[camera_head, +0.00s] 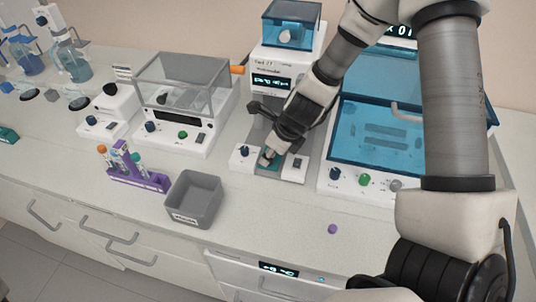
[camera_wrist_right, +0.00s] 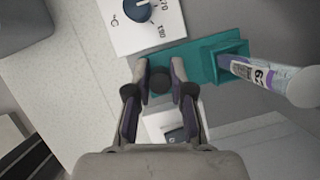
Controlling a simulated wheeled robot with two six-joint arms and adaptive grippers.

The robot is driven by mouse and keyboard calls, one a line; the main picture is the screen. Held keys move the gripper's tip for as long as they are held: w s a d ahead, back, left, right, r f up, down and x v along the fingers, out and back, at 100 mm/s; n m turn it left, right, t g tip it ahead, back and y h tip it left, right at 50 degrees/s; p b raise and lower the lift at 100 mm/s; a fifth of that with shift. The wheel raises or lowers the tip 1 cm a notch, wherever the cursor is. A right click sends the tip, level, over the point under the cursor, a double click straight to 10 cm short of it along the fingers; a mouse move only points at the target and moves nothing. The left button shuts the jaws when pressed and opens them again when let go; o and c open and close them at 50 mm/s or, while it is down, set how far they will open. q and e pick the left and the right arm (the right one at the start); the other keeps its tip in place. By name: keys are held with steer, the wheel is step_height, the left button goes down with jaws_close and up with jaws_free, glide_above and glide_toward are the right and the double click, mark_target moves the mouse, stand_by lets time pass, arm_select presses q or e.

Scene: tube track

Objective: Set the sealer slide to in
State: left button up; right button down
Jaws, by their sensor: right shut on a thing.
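The sealer (camera_head: 275,82) is a white machine with a lit display and a blue clear top. Its teal slide (camera_head: 261,161) lies at the front of its base, mostly hidden by my right gripper in the head view. In the right wrist view the slide (camera_wrist_right: 205,64) is a teal plate with a dark round knob (camera_wrist_right: 160,82) and a square socket. A labelled tube (camera_wrist_right: 258,76) stands in the socket. My right gripper (camera_wrist_right: 159,68) is shut on the knob, one finger on each side. It also shows in the head view (camera_head: 268,157). My left gripper is not in view.
A blue-lidded machine (camera_head: 372,133) stands close on the right. A clear-covered device (camera_head: 180,88) stands left. A purple tube rack (camera_head: 137,179) and a grey bin (camera_head: 193,199) sit in front. A purple cap (camera_head: 332,229) lies on the open bench at front right.

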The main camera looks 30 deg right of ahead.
steer(key=shift+w+d+p, duration=0.6)
steer(key=shift+w+d, duration=0.2)
steer(key=shift+d, duration=0.15)
steer(key=shift+a, duration=0.1)
steer(key=c, duration=1)
jaws_free()
steer(key=shift+c, duration=0.2)
steer(key=shift+s, duration=0.1)
